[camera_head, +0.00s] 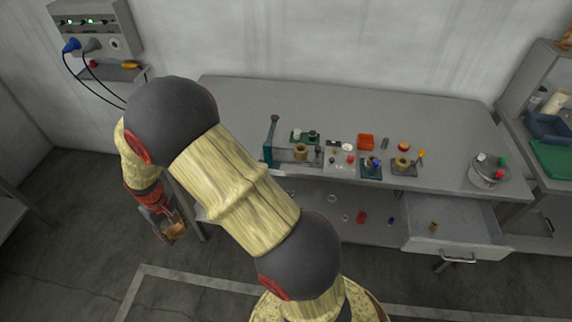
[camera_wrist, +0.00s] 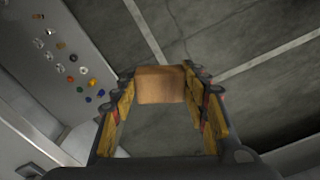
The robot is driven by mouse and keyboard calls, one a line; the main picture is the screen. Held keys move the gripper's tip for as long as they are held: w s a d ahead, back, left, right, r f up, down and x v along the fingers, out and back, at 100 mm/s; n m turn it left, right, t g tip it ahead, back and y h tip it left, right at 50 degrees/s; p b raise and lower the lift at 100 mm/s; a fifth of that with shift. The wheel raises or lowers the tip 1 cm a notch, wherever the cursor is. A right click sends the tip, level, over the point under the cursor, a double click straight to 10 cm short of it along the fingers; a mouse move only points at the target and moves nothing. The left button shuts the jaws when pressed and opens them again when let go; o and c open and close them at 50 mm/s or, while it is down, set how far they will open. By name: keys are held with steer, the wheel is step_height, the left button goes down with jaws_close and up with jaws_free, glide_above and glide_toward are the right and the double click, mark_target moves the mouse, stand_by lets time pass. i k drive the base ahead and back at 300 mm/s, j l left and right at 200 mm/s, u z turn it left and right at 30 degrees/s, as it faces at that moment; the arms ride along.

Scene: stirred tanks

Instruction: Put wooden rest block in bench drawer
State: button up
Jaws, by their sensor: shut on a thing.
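The wooden rest block (camera_wrist: 160,85) is a plain brown block between the yellow-padded fingers of my gripper (camera_wrist: 162,100) in the wrist view. In the head view my gripper (camera_head: 168,228) is at the left, low beside the bench's left end, with the block (camera_head: 176,232) at its tips. It is shut on the block and holds it over the floor. The bench drawer (camera_head: 450,237) is pulled open at the bench's right front. The drawer is far to the right of my gripper.
A lower shelf (camera_head: 325,222) holds small items. A wall box (camera_head: 95,30) with cables hangs at the left. Floor left of the bench is clear.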

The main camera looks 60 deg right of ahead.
mark_target(443, 213)
steer(key=k+z, duration=0.15)
steer(key=z, duration=1.6)
